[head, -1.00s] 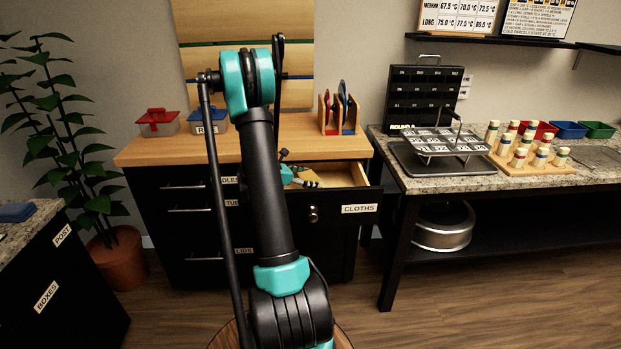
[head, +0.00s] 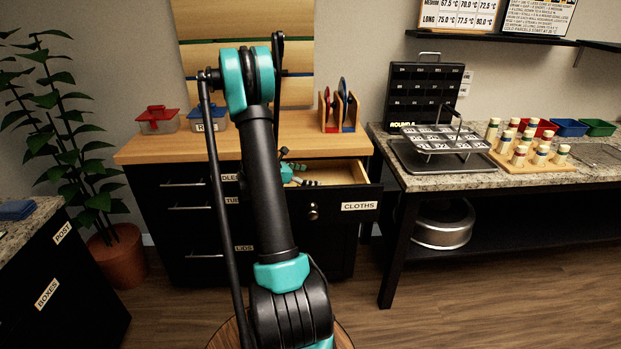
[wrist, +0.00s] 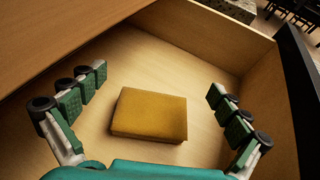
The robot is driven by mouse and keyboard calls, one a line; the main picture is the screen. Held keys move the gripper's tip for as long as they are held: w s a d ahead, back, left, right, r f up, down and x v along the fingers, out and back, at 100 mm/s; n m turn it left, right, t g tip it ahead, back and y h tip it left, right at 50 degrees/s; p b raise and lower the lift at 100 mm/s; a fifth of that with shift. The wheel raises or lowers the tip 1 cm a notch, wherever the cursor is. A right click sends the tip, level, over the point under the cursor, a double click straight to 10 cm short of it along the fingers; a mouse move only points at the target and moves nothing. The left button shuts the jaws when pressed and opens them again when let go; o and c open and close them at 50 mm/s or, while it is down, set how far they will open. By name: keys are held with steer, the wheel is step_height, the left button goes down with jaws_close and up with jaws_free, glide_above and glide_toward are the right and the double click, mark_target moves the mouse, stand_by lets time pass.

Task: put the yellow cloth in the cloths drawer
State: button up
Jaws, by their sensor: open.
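The yellow cloth (wrist: 150,114) is a folded rectangular pad. In the wrist view it lies flat on the wooden floor of the open cloths drawer, apart from the walls that show. The drawer shows in the head view by its black front labelled CLOTHS (head: 361,206), pulled out from the cabinet. My gripper (wrist: 158,92) is open, with its two fingers spread on either side of the cloth and not touching it. In the head view my gripper (head: 303,178) is over the drawer, partly hidden by my arm. The cloth is not visible in the head view.
The wooden counter (head: 270,140) overhangs the drawer's back. On it stand a red-lidded box (head: 158,121), a blue-lidded box (head: 207,121) and a wooden rack (head: 340,110). A granite table (head: 440,178) with a tray and several jars stands to the right. The floor in front is open.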

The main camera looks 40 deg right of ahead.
steer(key=v, duration=1.2)
steer(key=shift+r, duration=0.3)
